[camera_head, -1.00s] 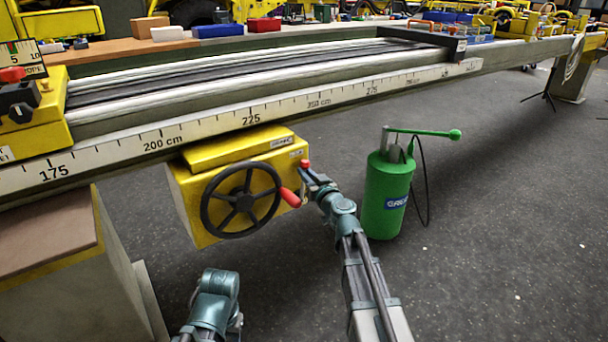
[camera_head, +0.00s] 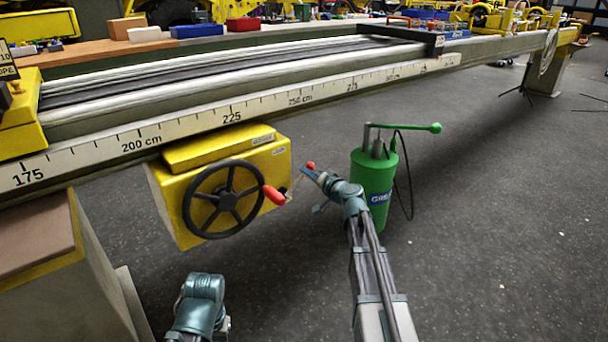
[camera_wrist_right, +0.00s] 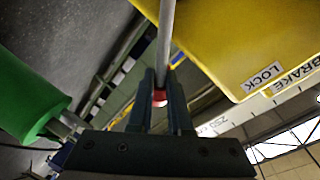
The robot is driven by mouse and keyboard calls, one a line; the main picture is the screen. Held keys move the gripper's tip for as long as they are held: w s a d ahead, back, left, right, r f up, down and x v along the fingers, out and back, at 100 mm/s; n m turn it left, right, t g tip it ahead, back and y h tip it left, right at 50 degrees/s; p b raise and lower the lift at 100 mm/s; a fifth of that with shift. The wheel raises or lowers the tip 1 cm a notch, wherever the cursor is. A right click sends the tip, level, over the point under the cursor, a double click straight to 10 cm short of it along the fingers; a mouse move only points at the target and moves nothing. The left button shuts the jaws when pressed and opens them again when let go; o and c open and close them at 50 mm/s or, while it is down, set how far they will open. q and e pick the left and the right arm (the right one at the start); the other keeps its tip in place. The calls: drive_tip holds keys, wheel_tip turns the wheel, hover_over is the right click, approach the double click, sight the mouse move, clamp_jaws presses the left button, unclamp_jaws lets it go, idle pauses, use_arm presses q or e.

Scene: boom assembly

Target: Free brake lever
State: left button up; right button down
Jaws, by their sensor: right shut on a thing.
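The brake lever is a thin metal rod (camera_wrist_right: 167,30) with a red knob (camera_head: 311,165). It sticks out on the right side of the yellow brake box (camera_head: 272,170). My right gripper (camera_head: 308,173) is at the knob end. In the right wrist view the fingers (camera_wrist_right: 159,100) close around the rod, with the red knob (camera_wrist_right: 159,97) between them. A LOCK label (camera_wrist_right: 263,78) and a BRAKE label (camera_wrist_right: 298,75) show on the yellow box there. My left arm shows at the lower left of the head view; its fingers are not visible.
A green pump canister (camera_head: 372,185) stands close behind my right wrist. The boom with its scale (camera_head: 180,133) runs above.

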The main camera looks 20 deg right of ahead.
drive_tip(key=shift+w+d+f+m+b, duration=0.3)
drive_tip(key=shift+d+f+m+b, duration=0.15)
drive_tip(key=shift+d+f+m, duration=0.35)
drive_tip(key=shift+r, duration=0.1)
drive_tip(key=c, duration=0.8)
unclamp_jaws()
drive_tip(key=shift+c, duration=0.2)
drive_tip(key=shift+s, duration=0.1)
drive_tip(key=p+v, duration=0.2)
drive_tip(key=v, duration=1.1)
drive_tip(key=shift+s+d+r, duration=0.15)
drive_tip(key=shift+s+r, duration=0.05)
drive_tip(key=shift+s, duration=0.1)
